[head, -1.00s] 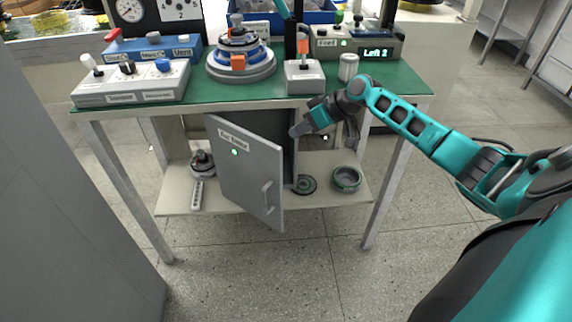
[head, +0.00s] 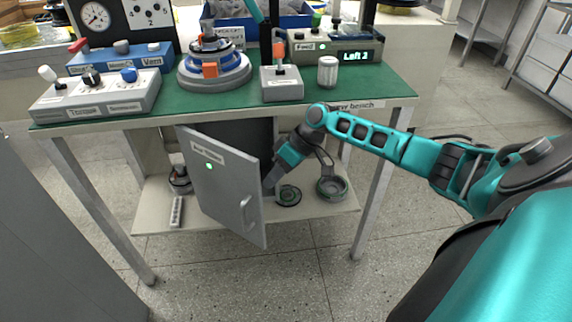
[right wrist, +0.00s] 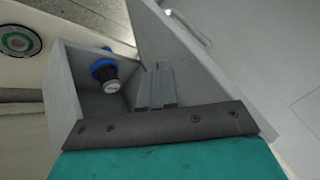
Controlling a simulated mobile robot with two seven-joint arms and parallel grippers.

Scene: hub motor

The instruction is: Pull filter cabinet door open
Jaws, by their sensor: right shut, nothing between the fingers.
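The grey filter cabinet door (head: 215,185) stands ajar under the bench in the head view. It has a label, a small green light and a bar handle (head: 248,211) on its outer face. My right gripper (head: 270,183) is shut and empty, at the door's free edge on the opening side, away from the handle. In the right wrist view, its fingers (right wrist: 156,88) point into the gap between the door (right wrist: 185,60) and the cabinet wall (right wrist: 68,95). A blue-ringed grey part (right wrist: 106,73) shows inside the cabinet. Whether the fingers touch the door is unclear. My left gripper is out of view.
The bench top (head: 215,108) carries control boxes and a hub motor (head: 213,65). On the lower shelf (head: 160,216) are round parts right of the cabinet, including a bowl-like one (head: 331,188). A bench leg (head: 372,210) stands to the right. The floor before the door is clear.

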